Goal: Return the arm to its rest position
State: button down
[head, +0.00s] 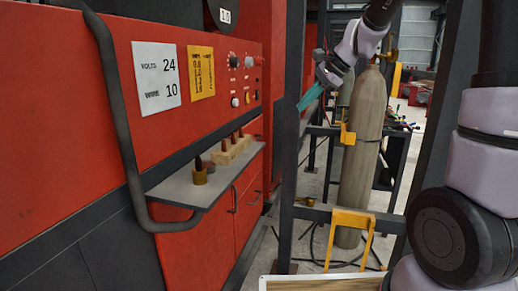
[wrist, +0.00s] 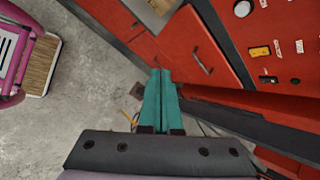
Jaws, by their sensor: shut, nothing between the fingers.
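My gripper (head: 311,96) has teal fingers and hangs in the air at the upper middle of the head view, in front of a dark upright post. In the wrist view my gripper (wrist: 160,75) shows its two teal fingers pressed together with nothing between them. It is raised and clear of the shelf. My arm reaches in from the upper right of the head view.
A red machine (head: 100,150) with a grey shelf (head: 178,190) stands at left. The shelf bears a wooden block (head: 232,150) and a small brown cup (head: 200,176). A tan gas cylinder (head: 362,150) stands behind the dark frame post (head: 290,130). Concrete floor (wrist: 85,95) is open.

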jog(key=s+d+r+n+t+h, duration=0.1)
jog(key=s+d+n, duration=0.3)
jog(key=s, duration=0.7)
jog(key=s+d+r+n+t+h, duration=0.2)
jog(key=s+d, duration=0.5)
jog(key=s, duration=0.4)
notch_tip(320, 180, up, 2)
jog(key=n+h, duration=0.1)
jog(key=n, duration=0.2)
jog(key=shift+s+r+n+t+h, duration=0.15)
jog(key=shift+n+t+h, duration=0.15)
jog(key=shift+h, duration=0.1)
